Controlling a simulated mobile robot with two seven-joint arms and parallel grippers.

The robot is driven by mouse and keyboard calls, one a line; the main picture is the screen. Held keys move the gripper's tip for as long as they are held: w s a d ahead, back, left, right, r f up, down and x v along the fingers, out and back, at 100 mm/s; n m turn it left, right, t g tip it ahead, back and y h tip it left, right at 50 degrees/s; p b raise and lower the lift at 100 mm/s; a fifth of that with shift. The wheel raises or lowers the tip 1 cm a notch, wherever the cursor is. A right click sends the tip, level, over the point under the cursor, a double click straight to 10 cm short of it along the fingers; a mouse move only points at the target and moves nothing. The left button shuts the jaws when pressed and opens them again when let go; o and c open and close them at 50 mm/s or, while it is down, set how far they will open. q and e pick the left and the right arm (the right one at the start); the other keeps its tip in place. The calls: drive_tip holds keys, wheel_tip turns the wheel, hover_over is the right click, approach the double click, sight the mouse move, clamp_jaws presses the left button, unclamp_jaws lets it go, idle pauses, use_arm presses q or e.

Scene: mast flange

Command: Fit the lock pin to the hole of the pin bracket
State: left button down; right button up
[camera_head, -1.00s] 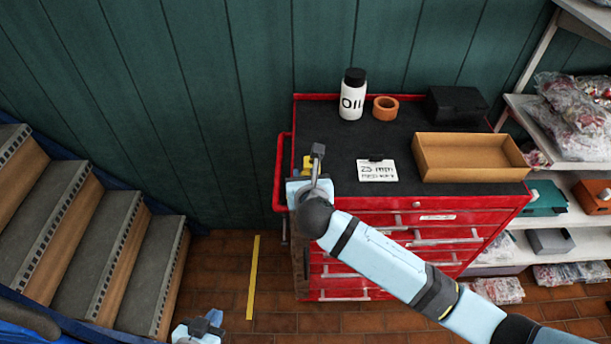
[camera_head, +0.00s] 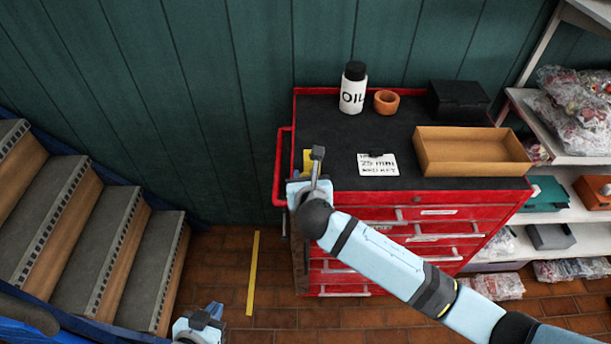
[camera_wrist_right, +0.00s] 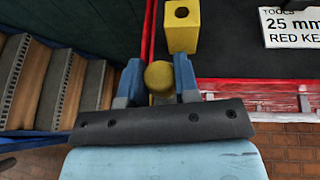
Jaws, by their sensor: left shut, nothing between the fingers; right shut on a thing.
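The pin bracket (camera_wrist_right: 181,30) is a yellow block with a dark round hole in its top, at the left end of the cabinet top. In the head view it shows as a yellow patch (camera_head: 307,158) partly hidden by my right gripper (camera_head: 318,158). In the right wrist view my right gripper (camera_wrist_right: 158,80) is shut on the yellow lock pin (camera_wrist_right: 159,77). Only the pin's round yellow end shows; its shaft is hidden. The pin appears apart from the bracket, lower in that picture. My left gripper (camera_head: 212,312) is shut and empty, low over the floor.
The red tool cabinet (camera_head: 420,220) has a dark top carrying an oil bottle (camera_head: 353,90), an orange ring (camera_head: 386,102), a label card (camera_head: 377,165), a black box (camera_head: 458,100) and a tan tray (camera_head: 472,171). Stairs (camera_head: 60,225) stand left, shelves (camera_head: 575,160) right.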

use_arm(q)
drive_tip(key=shift+s+f, duration=0.2)
use_arm(e)
drive_tip(key=shift+f, duration=0.3)
drive_tip(key=shift+f, duration=0.2)
use_arm(q)
drive_tip(key=shift+s+f, duration=0.15)
drive_tip(key=shift+f, duration=0.05)
use_arm(e)
drive_tip(key=shift+f, duration=0.1)
drive_tip(key=shift+f, duration=0.2)
use_arm(q)
drive_tip(key=shift+w+b, duration=0.2)
drive_tip(key=shift+b, duration=0.15)
use_arm(e)
drive_tip(key=shift+f, duration=0.25)
use_arm(q)
drive_tip(key=shift+w, duration=0.3)
use_arm(e)
drive_tip(key=shift+f, duration=0.3)
use_arm(q)
drive_tip(key=shift+s+f+b, duration=0.3)
drive_tip(key=shift+f+b, duration=0.05)
drive_tip(key=shift+f, duration=0.05)
use_arm(e)
drive_tip(key=shift+f, duration=0.5)
